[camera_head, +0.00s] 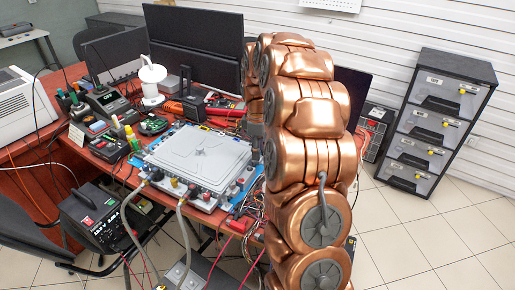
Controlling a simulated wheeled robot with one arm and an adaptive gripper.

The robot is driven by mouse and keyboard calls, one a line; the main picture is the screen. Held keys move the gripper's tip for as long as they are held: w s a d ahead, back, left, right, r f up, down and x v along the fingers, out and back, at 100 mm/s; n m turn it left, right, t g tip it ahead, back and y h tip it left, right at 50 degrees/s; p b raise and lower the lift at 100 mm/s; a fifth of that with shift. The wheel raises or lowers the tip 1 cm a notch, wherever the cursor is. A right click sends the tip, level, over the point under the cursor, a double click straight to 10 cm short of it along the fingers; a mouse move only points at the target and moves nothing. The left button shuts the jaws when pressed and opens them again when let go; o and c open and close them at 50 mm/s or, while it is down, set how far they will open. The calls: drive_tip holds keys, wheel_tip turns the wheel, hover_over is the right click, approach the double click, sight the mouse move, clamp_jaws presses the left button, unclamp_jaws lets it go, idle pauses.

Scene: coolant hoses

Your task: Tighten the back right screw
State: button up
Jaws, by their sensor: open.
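A flat grey metal unit (196,157) with a raised lid lies on a blue mat on the red workbench. Its back right corner is beside my copper-coloured arm, which covers much of the view there. The back right screw is too small or hidden to make out. My gripper (255,140) shows only as a dark grey part at the left edge of the arm, just above the unit's right back corner. Its jaws are open, but the fingertips are mostly hidden. I cannot tell whether it touches the unit. Two grey hoses (130,218) hang from fittings on the unit's front edge.
Monitors (195,42) stand behind the unit. A soldering station (108,102), tools and small boards crowd the bench's left. Wires lie right of the unit. A black power supply (95,220) stands at lower left. A drawer cabinet (436,120) stands right, with clear tiled floor before it.

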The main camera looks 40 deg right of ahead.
clamp_jaws()
drive_tip(key=shift+m, duration=0.3)
idle(0.3)
drive_tip(key=m+b, duration=0.1)
drive_tip(key=m, duration=0.2)
drive_tip(key=shift+f+b, duration=0.1)
drive_tip(key=shift+b, duration=0.2)
drive_tip(key=m+b, duration=0.1)
drive_tip(key=m, duration=0.4)
drive_tip(key=shift+m+b, duration=0.3)
drive_tip(key=shift+m, duration=0.1)
drive_tip(key=m+b, duration=0.1)
drive_tip(key=m, duration=0.3)
drive_tip(key=shift+m, duration=2.2)
